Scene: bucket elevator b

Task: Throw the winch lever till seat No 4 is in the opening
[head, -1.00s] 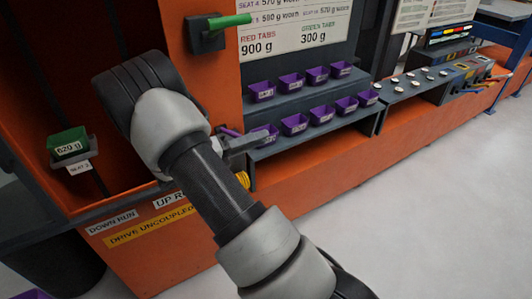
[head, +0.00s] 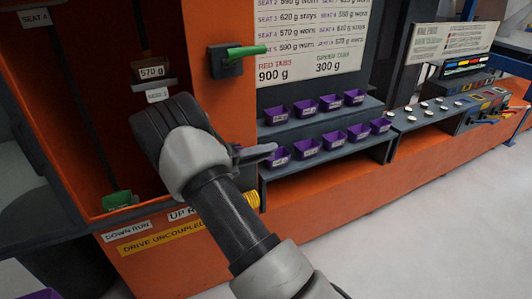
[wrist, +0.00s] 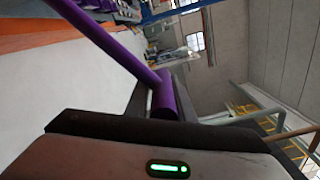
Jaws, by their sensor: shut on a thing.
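My gripper (head: 255,152) is shut on a purple bar, which looks like the winch lever (wrist: 165,98). In the wrist view the bar's purple rod (wrist: 105,42) slants away to the upper left. In the head view my wrist hides it. The plate marked seat 4 (head: 36,18) is at the top left of the orange cabinet's opening, cut by the picture edge. A bucket marked 570 g (head: 152,70) stands on another seat at the upper right inside; that seat's number is too small to read surely.
A green-handled lever (head: 245,50) sticks out from the cabinet's right post. Purple bins (head: 305,148) stand on two shelves to the right. A weight board (head: 310,35) hangs above them. The floor at right (head: 430,240) is clear.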

